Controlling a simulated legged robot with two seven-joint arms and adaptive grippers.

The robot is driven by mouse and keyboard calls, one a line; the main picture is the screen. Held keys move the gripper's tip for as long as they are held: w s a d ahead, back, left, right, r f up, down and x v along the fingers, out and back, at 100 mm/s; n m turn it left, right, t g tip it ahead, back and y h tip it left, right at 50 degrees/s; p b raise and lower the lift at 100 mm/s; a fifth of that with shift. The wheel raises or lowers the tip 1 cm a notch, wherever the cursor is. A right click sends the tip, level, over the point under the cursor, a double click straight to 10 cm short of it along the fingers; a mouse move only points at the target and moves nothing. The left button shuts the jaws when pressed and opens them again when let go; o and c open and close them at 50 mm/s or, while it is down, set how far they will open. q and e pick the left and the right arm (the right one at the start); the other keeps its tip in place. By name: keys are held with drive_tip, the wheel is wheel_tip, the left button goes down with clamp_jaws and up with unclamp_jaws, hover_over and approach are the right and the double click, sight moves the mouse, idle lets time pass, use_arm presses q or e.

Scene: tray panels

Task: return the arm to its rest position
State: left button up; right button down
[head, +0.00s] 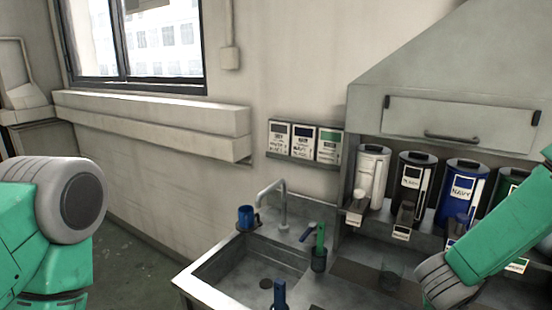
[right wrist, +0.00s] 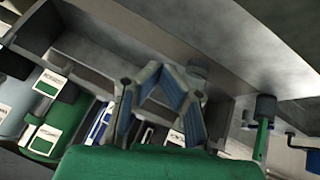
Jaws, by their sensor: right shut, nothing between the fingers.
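My right arm comes in from the right in the head view, with its green link and grey joint in front of the dispensers. Its gripper is not visible there. In the right wrist view my right gripper (right wrist: 158,76) is shut and empty, its two fingers meeting at the tips. It is near the counter and dispenser area, and I see no contact. My left arm shows at the left edge of the head view as a green and grey shoulder part. The left gripper is out of view.
A sink (head: 228,275) with a faucet (head: 283,200) and a blue mug (head: 246,216) is at centre. A green-handled tool (head: 320,240) stands in a dark holder. White (head: 371,175), black (head: 414,185) and blue (head: 461,192) dispensers line the right under a grey hood (head: 455,60).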

drive_tip(key=s+a+f, duration=0.1)
drive_tip(key=s+f, duration=0.2)
drive_tip(key=s+a+f+n+y, duration=0.1)
drive_tip(key=s+f, duration=0.2)
drive_tip(key=s+a+f+n+y, duration=0.1)
drive_tip(key=s+f, duration=0.2)
drive_tip(key=s, duration=0.1)
drive_tip(key=shift+s+f+g, duration=0.1)
drive_tip(key=shift+f+g, duration=0.3)
drive_tip(key=shift+n+g+y, duration=0.3)
drive_tip(key=shift+y, duration=0.2)
drive_tip(key=s+f, duration=0.1)
drive_tip(key=s+a, duration=0.1)
drive_tip(key=s, duration=0.1)
drive_tip(key=s+f, duration=0.1)
drive_tip(key=s, duration=0.1)
drive_tip(key=shift+s+a+f, duration=0.15)
drive_tip(key=shift+s+f, duration=0.05)
drive_tip(key=shift+f, duration=0.15)
drive_tip(key=s+a+f+g+y+b, duration=0.1)
drive_tip(key=s+a+f+g, duration=0.1)
drive_tip(key=s, duration=0.7)
drive_tip(key=s+a+f+g+y, duration=0.1)
drive_tip(key=s+f+g+y, duration=0.1)
drive_tip(key=s, duration=0.7)
wheel_tip(320, 180, down, 17)
drive_tip(key=w+a+n+b, duration=0.1)
drive_tip(key=w+b, duration=0.2)
drive_tip(key=b, duration=1.5)
drive_tip(key=shift+n+t+h, duration=0.3)
